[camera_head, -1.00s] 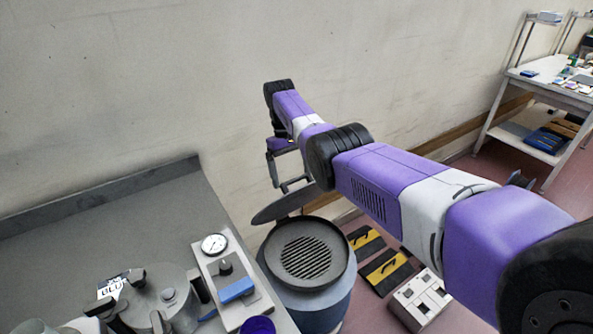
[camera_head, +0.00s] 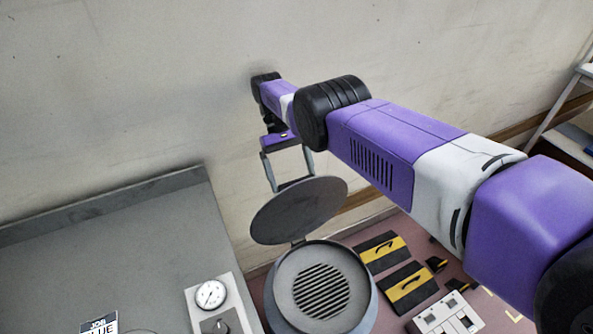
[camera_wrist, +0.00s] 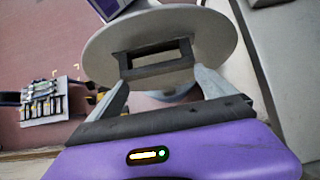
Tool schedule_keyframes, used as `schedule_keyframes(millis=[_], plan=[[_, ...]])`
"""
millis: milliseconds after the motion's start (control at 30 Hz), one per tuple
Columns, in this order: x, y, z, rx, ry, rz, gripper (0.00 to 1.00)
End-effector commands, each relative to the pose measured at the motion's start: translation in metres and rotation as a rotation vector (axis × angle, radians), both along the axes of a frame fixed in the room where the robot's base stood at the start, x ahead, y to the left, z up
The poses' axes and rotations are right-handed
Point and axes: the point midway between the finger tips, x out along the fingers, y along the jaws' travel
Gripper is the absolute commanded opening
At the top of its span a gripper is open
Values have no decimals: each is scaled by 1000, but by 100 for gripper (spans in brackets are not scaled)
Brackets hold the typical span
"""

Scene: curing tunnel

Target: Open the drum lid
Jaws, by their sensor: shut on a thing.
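The drum (camera_head: 356,324) is blue-grey and stands on the floor at the bench's right end. Its top has a dark slotted grate (camera_head: 321,291). The round grey drum lid (camera_head: 299,208) is raised and tilted up at the drum's far edge, with the grate uncovered. My gripper (camera_head: 290,184) is at the lid's upper far edge. In the wrist view, my gripper (camera_wrist: 159,77) has its two grey fingers at the ends of a dark bar handle (camera_wrist: 155,58) on the pale lid face (camera_wrist: 215,38), and is shut on that handle.
A grey bench (camera_head: 130,245) with a raised back edge stands at left, bearing a gauge panel (camera_head: 211,295) and a job sign (camera_head: 101,325). Black-and-yellow plates (camera_head: 381,251) and a white box (camera_head: 447,315) lie on the floor right of the drum. The wall is close behind.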

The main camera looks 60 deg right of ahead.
Motion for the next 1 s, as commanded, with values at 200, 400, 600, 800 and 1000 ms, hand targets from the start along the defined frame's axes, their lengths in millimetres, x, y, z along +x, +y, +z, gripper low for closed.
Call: schedule_keyframes(millis=[200, 400, 600, 800, 1000], plan=[[-3, 3, -7, 5, 7, 1, 22], [-3, 3, -6, 5, 8, 1, 100], [-2, 2, -4, 3, 5, 1, 100], [-1, 1, -2, 1, 4, 1, 100], [-1, -11, -1, -13, -22, -1, 100]])
